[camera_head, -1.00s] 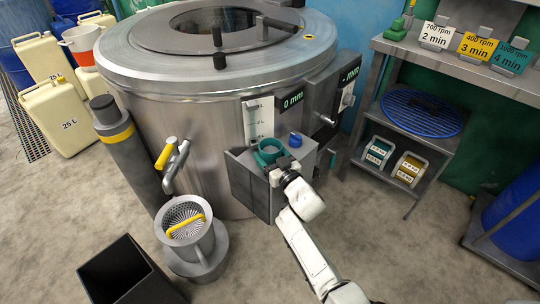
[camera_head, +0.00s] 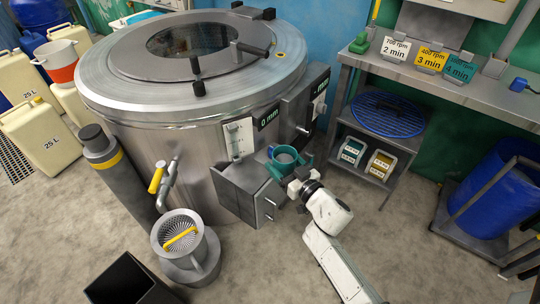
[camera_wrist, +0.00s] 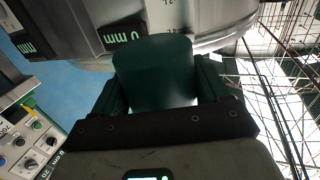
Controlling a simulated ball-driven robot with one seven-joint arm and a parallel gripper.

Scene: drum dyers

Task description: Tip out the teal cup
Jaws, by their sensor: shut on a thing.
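The teal cup (camera_head: 285,157) is in my gripper (camera_head: 297,175), upright in the head view, with its open top showing a greyish inside. It is held just right of the grey box (camera_head: 262,192) on the front of the drum. In the wrist view the cup (camera_wrist: 153,70) fills the middle as a dark teal shape between my fingers. My gripper is shut on it. What the cup holds cannot be told clearly.
The large steel drum (camera_head: 140,115) stands behind. A strainer pot (camera_head: 180,235) and a black bin (camera_head: 122,282) stand at the lower left. A steel shelf unit (camera_head: 425,75) is at the right. The floor (camera_head: 430,270) at the lower right is clear.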

